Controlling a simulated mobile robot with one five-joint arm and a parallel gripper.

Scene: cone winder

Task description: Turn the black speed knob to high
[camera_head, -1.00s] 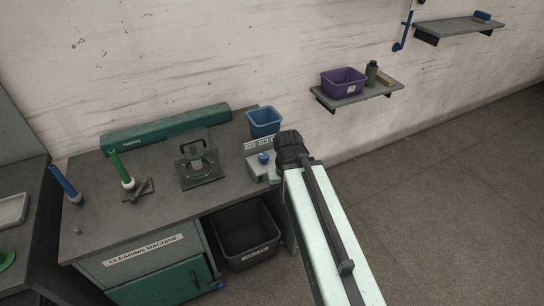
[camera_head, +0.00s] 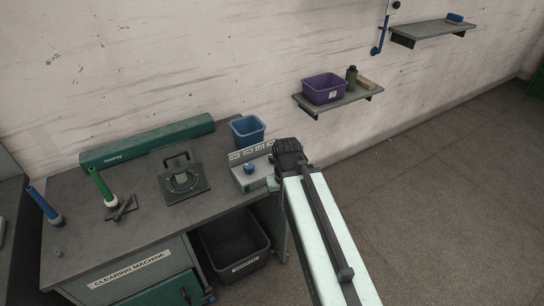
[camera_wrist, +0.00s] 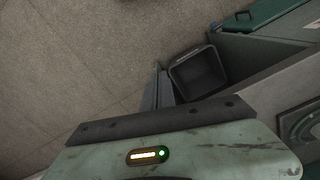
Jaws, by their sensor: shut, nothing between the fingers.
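A grey control box (camera_head: 252,178) stands at the right end of the bench, with a row of small labels along its back. A blue knob (camera_head: 250,168) sits on its top. I see no black knob; my arm's dark end covers the area just right of the box. My gripper (camera_head: 289,153) is at that dark end, just right of the box in the picture; whether it touches cannot be told. It is shut and empty, its fingers hard to make out. The wrist view shows a pale green panel with a lit indicator, not the box or knobs.
The bench (camera_head: 125,228) holds a green case (camera_head: 148,141), a dark plate fixture (camera_head: 183,182) and green and blue spindles. A blue bin (camera_head: 247,131) stands behind the box. A dark bin (camera_head: 236,251) sits below. A wall shelf (camera_head: 340,100) is at right; floor there is clear.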

